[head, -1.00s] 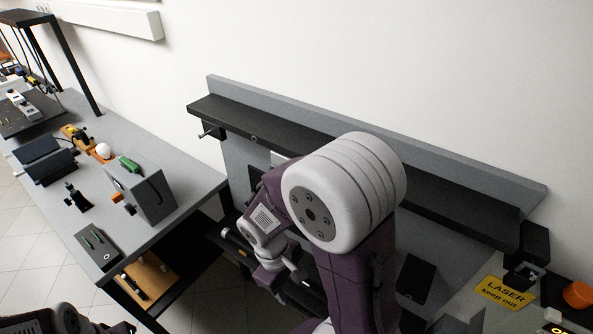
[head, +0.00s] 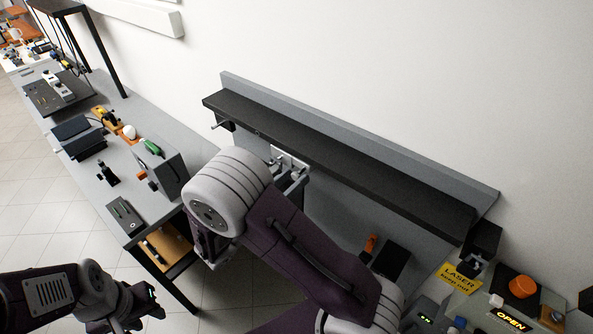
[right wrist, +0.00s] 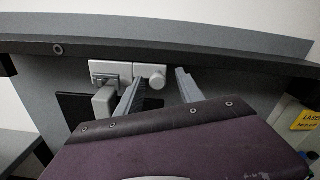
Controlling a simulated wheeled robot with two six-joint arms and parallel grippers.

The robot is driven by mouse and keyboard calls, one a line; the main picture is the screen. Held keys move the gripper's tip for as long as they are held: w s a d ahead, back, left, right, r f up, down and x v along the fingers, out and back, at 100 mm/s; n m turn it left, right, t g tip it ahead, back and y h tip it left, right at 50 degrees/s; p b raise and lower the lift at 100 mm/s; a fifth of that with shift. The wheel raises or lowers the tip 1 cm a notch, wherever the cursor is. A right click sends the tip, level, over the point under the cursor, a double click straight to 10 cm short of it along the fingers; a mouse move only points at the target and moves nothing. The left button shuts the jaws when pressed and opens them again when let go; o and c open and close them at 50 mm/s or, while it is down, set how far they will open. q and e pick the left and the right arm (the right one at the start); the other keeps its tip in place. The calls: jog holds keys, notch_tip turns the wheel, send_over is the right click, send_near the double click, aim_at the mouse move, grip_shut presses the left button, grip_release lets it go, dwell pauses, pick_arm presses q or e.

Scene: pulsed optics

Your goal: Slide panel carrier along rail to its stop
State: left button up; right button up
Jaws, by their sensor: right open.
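A long dark rail (head: 340,160) runs along a grey backing on the wall; it also spans the top of the right wrist view (right wrist: 210,62). Under it is a light grey plate (right wrist: 110,68) with a round knob (right wrist: 157,77) at its right end and a grey block (right wrist: 105,101) in front. I cannot tell for sure which part is the panel carrier. My right gripper (right wrist: 160,77) is open and empty, its fingers just in front of and below the knob. In the head view it (head: 294,180) is partly behind my arm. My left gripper (head: 145,300) is low at the left, its jaws unclear.
A black panel (right wrist: 75,112) is below the plate. A grey bench (head: 75,110) with several devices stands at the left. A yellow laser sign (head: 458,277), an orange knob (head: 522,286) and a lit OPEN sign (head: 511,320) are at the lower right.

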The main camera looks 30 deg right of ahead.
jog(key=shift+w+d+r, duration=0.15)
jog(key=shift+d, duration=0.4)
jog(key=shift+w+d, duration=0.2)
jog(key=shift+w+f, duration=0.25)
jog(key=shift+s+r, duration=0.1)
jog(key=shift+s, duration=0.05)
grip_shut()
dwell(0.5)
